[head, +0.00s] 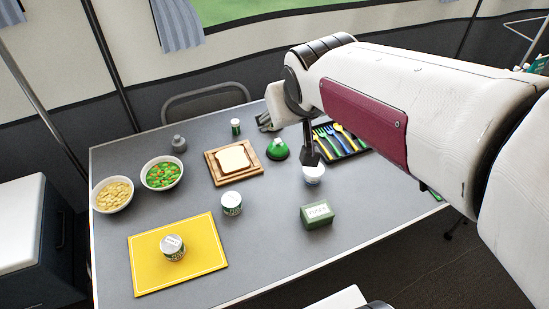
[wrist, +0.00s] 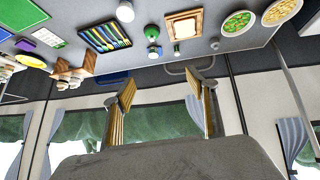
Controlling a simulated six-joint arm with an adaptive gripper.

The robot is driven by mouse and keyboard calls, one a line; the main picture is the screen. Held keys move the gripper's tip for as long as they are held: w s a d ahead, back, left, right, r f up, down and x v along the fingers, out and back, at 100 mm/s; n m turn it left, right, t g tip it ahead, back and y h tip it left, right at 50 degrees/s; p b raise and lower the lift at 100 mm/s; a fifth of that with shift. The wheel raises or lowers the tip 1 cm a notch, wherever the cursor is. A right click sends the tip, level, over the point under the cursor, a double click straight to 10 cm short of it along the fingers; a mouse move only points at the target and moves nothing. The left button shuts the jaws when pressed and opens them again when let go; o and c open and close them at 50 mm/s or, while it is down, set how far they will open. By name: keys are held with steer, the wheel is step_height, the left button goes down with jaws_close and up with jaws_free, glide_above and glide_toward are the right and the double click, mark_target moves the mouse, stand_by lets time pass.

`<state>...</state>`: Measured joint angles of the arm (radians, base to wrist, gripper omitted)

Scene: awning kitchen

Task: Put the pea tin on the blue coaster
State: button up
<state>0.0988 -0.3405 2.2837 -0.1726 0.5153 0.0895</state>
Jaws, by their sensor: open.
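One tin (head: 173,248) stands upright on the yellow mat; the other tin (head: 232,204) stands on the bare grey table. I cannot read which is the pea tin. No blue coaster shows in the head view, where my arm hides part of the table's right side. In the wrist view, a blue patch (wrist: 5,35) at the left edge may be the coaster, but it is cut off. My gripper (head: 267,121) is above the table's far edge; in the wrist view its fingers (wrist: 165,88) are apart and empty.
A green box (head: 317,215) is near the front. The yellow mat (head: 205,230) lies front left.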

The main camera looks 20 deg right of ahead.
steer(key=s+a+f+g+y, duration=0.1)
steer(key=s+a, duration=0.2)
steer(key=s, duration=0.5)
steer(key=s+a+f+g, duration=0.1)
steer(key=s+a+f, duration=0.1)
steer(key=s, duration=0.7)
steer(key=shift+s+a+f+n+y, duration=0.15)
steer(key=shift+a+f+n+y, duration=0.2)
steer(key=shift+a, duration=0.25)
